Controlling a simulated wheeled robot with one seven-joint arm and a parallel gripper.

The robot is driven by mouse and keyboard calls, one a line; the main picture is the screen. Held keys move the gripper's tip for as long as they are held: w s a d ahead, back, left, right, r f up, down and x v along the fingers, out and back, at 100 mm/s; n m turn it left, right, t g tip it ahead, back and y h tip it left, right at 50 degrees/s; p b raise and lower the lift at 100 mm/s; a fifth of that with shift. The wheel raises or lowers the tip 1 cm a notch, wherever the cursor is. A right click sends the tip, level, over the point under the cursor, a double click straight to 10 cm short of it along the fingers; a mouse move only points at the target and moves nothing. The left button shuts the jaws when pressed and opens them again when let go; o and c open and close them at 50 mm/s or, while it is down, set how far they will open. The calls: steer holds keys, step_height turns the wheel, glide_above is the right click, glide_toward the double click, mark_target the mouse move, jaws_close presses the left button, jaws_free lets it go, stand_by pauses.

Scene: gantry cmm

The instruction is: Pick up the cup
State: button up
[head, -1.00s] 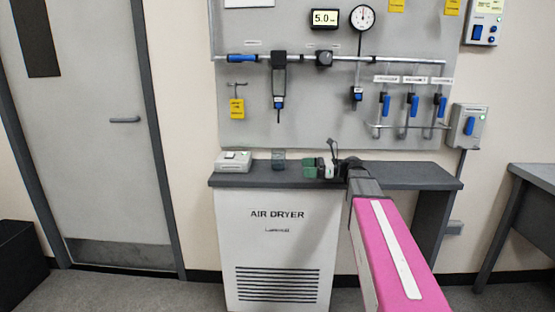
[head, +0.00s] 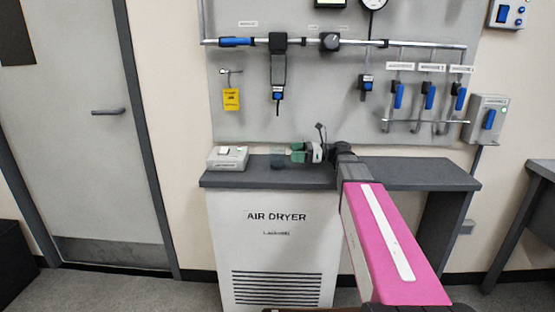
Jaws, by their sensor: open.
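The cup (head: 278,162) is a small, dark, see-through vessel. It stands on the grey counter (head: 235,178) on top of the air dryer. My gripper (head: 296,153), with green fingertips, is just right of the cup at the end of my pink arm, and its jaws are open. A narrow gap or slight overlap lies between fingertips and cup; I cannot tell whether they touch. Nothing shows between the jaws.
A pale box with switches (head: 228,157) sits left of the cup on the counter. Behind is a grey wall panel (head: 345,105) with a metal pipe, gauges and blue-handled valves. The counter is bare to the right of my arm. A dark table (head: 542,170) stands at far right.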

mark_target(279, 151)
steer(key=shift+a, duration=3.35)
steer(key=c, duration=1.1)
steer(key=shift+r, duration=0.1)
